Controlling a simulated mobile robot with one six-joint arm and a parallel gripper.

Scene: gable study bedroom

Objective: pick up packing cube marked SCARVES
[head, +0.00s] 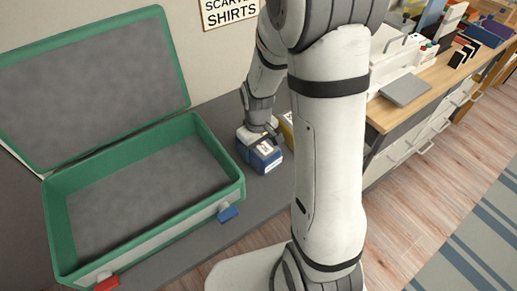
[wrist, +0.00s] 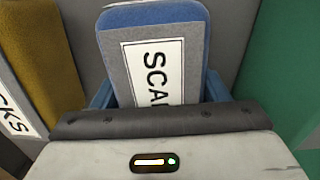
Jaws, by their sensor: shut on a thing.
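The packing cube marked SCARVES is blue with a grey top and a white label; in the wrist view (wrist: 193,80) the letters "SCA" show and the rest is hidden behind my gripper. In the head view the blue cube (head: 264,160) stands on the dark grey surface, right of the open green case. My gripper (head: 262,138) is over it and shut on it. The fingertips are mostly hidden in the wrist view. I cannot tell whether the cube is clear of the surface.
A mustard packing cube (wrist: 43,55) with a label ending "CKS" stands close beside the blue one; it also shows in the head view (head: 287,128). The open green case (head: 58,218) is empty, with red and blue latches. A wooden desk (head: 428,88) with clutter is at right.

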